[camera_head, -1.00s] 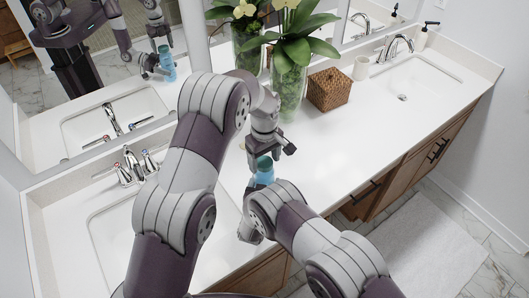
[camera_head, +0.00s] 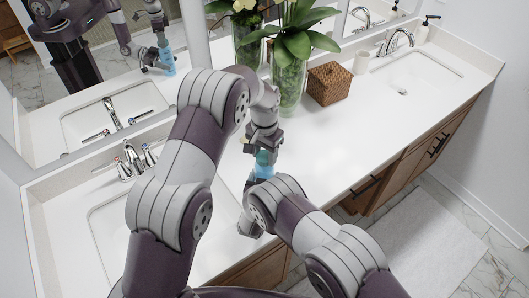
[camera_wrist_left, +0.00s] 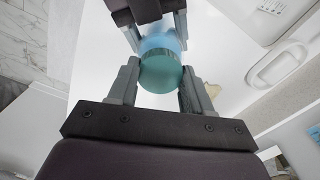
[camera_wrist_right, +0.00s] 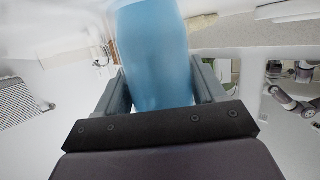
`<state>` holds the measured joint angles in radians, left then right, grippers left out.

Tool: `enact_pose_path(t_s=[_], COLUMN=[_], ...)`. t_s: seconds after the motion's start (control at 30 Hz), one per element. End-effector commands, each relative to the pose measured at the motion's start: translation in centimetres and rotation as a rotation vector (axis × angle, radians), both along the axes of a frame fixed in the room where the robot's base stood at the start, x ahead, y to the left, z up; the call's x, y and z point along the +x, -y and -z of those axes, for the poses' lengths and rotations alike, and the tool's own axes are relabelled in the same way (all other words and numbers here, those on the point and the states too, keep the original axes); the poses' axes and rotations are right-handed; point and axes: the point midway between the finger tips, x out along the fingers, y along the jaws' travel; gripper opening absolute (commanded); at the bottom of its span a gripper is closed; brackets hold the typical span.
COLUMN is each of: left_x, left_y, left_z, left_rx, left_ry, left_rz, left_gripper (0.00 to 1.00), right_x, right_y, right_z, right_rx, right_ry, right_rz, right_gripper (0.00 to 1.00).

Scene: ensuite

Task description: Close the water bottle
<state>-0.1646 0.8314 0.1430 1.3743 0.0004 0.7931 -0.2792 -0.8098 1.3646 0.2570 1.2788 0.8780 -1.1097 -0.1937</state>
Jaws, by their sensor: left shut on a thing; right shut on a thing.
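The light-blue water bottle (camera_head: 263,171) is upright above the counter in the head view, its lower part hidden by my right arm. My right gripper (camera_wrist_right: 160,82) is shut on the bottle body, which also fills the middle of the right wrist view (camera_wrist_right: 152,45). The teal cap (camera_wrist_left: 160,73) sits between the fingers of my left gripper (camera_head: 265,145), which is shut on it from above. In the left wrist view the cap lines up with the bottle (camera_wrist_left: 160,42). I cannot tell whether the cap is fully seated.
A wicker box (camera_head: 328,84) and a glass vase with a plant (camera_head: 290,85) stand behind on the white counter (camera_head: 345,140). A faucet (camera_head: 136,163) and sink are at the left, another sink (camera_head: 405,78) at the right. The mirror runs along the back.

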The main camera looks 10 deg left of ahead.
Motion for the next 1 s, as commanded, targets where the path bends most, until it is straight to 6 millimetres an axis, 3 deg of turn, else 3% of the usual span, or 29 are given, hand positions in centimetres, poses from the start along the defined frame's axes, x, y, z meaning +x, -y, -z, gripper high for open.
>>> enact_pose_path(t_s=[0.13, 0.27, 0.3, 0.37, 0.4, 0.73, 1.0], left_x=[0.0, 0.0, 0.0, 0.0, 0.0, 0.1, 0.1], left_y=[0.0, 0.0, 0.0, 0.0, 0.0, 0.0, 0.0], left_z=[0.0, 0.0, 0.0, 0.0, 0.0, -0.6, -5.1], left_rx=[0.000, 0.001, 0.001, 0.001, 0.001, 0.000, 0.000], left_ry=[0.000, 0.000, 0.000, 0.000, 0.000, 0.002, 0.004], left_rz=[0.347, 0.333, 0.333, 0.332, 0.332, 0.331, 0.331], left_gripper=[0.13, 0.13, 0.56, 0.75, 0.79, 0.79, 0.79], right_x=[0.0, 0.0, 0.0, 0.0, 0.0, 0.0, 0.0], right_y=[0.0, 0.0, 0.0, 0.0, 0.0, 0.0, 0.0], right_z=[0.0, 0.0, 0.0, 0.0, 0.0, 0.0, 0.0], right_rx=[0.001, 0.001, 0.001, 0.001, 0.001, 0.001, 0.001], right_ry=[0.001, 0.001, 0.001, 0.001, 0.001, 0.001, 0.000], right_rz=[0.001, 0.001, 0.001, 0.001, 0.001, 0.000, 0.000], right_gripper=[0.00, 0.00, 0.00, 0.00, 0.00, 0.00, 0.00])
